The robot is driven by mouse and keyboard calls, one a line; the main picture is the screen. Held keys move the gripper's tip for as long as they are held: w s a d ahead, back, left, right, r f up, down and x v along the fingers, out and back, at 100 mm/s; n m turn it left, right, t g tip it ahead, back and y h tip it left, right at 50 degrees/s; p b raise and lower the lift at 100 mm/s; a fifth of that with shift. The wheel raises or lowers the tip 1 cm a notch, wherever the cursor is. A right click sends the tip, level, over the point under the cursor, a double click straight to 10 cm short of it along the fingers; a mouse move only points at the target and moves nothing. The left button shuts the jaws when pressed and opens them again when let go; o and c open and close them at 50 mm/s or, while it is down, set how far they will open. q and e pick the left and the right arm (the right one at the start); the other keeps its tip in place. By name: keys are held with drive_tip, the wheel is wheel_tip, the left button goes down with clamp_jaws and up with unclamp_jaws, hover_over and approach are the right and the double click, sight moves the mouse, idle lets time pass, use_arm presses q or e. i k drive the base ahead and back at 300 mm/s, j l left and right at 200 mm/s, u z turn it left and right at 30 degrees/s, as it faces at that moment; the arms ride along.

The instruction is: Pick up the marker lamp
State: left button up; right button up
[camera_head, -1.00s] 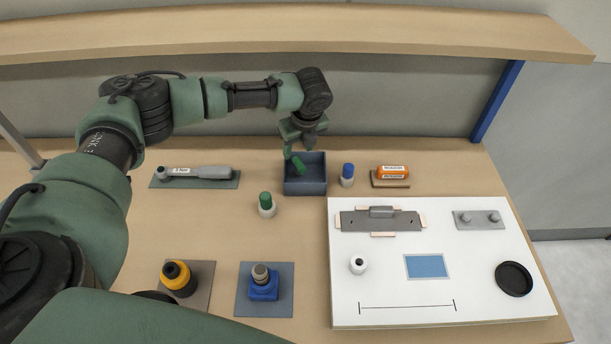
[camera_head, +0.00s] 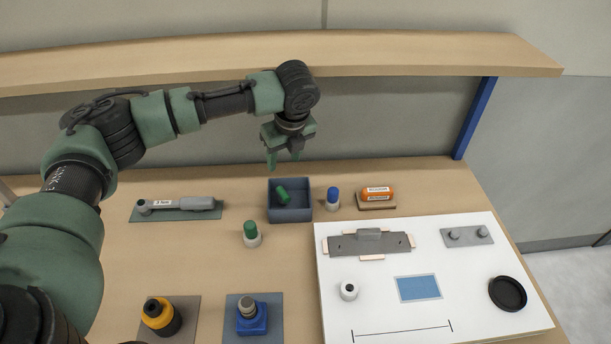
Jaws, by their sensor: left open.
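My left gripper (camera_head: 283,158) is open and empty, raised above and behind the blue bin (camera_head: 290,213), with its fingers pointing down. A green cylinder (camera_head: 283,195) lies tilted in the bin, apart from the fingers. No label shows which thing is the marker lamp. A yellow and black round piece (camera_head: 160,316) stands on a grey-brown mat at the front left, well away from the gripper. White cylinders with a green cap (camera_head: 251,233) and a blue cap (camera_head: 333,198) stand upright on the table. My right gripper is out of view.
A wooden shelf (camera_head: 420,53) hangs above the back. A grey-handled tool (camera_head: 180,204) lies left of the bin. A blue grey-topped piece (camera_head: 251,317) is in front. A white panel (camera_head: 450,310) fills the right side.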

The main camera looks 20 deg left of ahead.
sight(159, 314)
drive_tip(key=k, duration=2)
